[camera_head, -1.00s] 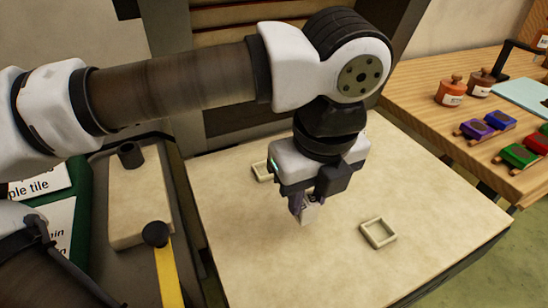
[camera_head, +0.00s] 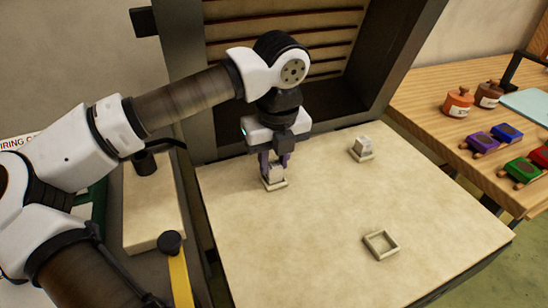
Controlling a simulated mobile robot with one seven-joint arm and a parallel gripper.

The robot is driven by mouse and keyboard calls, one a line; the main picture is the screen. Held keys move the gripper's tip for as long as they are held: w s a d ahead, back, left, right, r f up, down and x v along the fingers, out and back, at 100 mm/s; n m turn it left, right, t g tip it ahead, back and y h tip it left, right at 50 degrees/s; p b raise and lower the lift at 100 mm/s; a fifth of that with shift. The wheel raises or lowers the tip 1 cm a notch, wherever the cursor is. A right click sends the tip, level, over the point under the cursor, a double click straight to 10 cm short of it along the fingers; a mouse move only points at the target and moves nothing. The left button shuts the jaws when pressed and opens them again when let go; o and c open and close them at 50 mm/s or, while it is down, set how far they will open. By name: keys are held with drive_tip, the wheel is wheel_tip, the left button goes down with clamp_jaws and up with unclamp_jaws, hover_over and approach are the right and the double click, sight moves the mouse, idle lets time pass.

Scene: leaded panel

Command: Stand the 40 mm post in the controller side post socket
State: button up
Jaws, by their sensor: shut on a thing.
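My gripper (camera_head: 274,166) points straight down at the back left of the pale board. It is shut on a small pale post (camera_head: 274,174). The post is upright at a square-rimmed socket (camera_head: 277,186), and its lower end seems to be within the rim. I cannot tell whether it touches the socket floor. A second pale post (camera_head: 363,143) stands in another square socket (camera_head: 366,157) at the back right. A third square socket (camera_head: 381,246) at the front right is empty. No label shows which socket is the controller side one.
The pale board (camera_head: 310,240) is clear between the sockets. A dark frame with slats (camera_head: 290,40) rises behind it. A wooden bench (camera_head: 420,92) at right holds orange and brown jars and several coloured blocks. A yellow strip with a black knob (camera_head: 171,243) stands at left.

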drive_tip(key=shift+f+b, duration=0.35)
drive_tip(key=shift+f, duration=0.05)
drive_tip(key=o, duration=1)
drive_tip(key=shift+r, duration=0.1)
drive_tip(key=shift+r, duration=0.1)
wheel_tip(320, 180, up, 12)
drive_tip(key=s, duration=0.1)
drive_tip(key=shift+s+d, duration=0.15)
drive_tip(key=shift+d, duration=0.15)
drive_tip(key=shift+s, duration=0.1)
